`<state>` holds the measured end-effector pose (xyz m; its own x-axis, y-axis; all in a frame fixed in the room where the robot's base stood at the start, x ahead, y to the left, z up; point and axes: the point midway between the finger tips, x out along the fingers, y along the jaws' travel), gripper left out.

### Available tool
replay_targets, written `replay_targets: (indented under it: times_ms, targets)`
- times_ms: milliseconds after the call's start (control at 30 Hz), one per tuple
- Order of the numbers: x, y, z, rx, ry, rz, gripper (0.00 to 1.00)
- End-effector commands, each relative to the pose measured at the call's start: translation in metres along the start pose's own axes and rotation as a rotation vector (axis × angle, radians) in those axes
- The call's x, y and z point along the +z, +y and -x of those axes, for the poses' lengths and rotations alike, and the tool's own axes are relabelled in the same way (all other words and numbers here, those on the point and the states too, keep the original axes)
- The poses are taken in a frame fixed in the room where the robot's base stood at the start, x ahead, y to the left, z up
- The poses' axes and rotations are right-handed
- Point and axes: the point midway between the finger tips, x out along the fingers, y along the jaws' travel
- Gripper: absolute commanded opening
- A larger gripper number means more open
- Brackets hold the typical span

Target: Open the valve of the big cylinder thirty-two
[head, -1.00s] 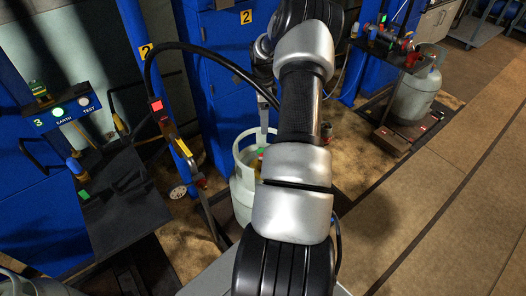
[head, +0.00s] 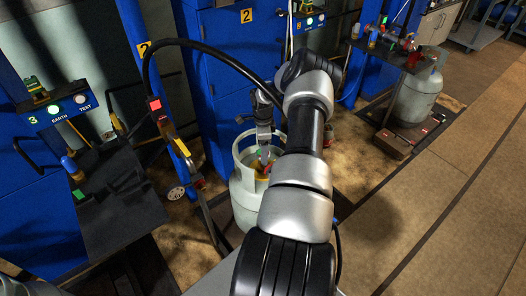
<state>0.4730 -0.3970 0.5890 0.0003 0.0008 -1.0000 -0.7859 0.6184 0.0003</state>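A big pale grey gas cylinder (head: 243,200) stands upright in the middle, partly hidden behind my arm. No number can be read on it. Inside its open collar is a valve (head: 261,170) with brass-yellow, green and red parts, small and partly covered. My gripper (head: 265,160) points down into the collar, at or just above the valve. I cannot tell whether it touches the valve or whether its fingers are open.
A black hose (head: 205,52) arches from the blue post to behind my arm. A yellow-and-red hose fitting (head: 181,150) hangs left of the cylinder. A dark shelf (head: 120,205) stands at left. Another grey cylinder (head: 415,100) stands at right. The floor (head: 450,190) at right is clear.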

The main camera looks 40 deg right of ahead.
Motion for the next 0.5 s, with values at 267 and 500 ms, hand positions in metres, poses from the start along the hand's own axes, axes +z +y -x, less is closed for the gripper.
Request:
replay_targets:
  times_ms: [267, 500]
  targets:
    - [-0.0001, -0.0003, -0.0019, -0.001, 0.0, 0.0, 0.68]
    - [-0.0001, -0.0003, -0.0018, -0.001, 0.0, 0.0, 0.32]
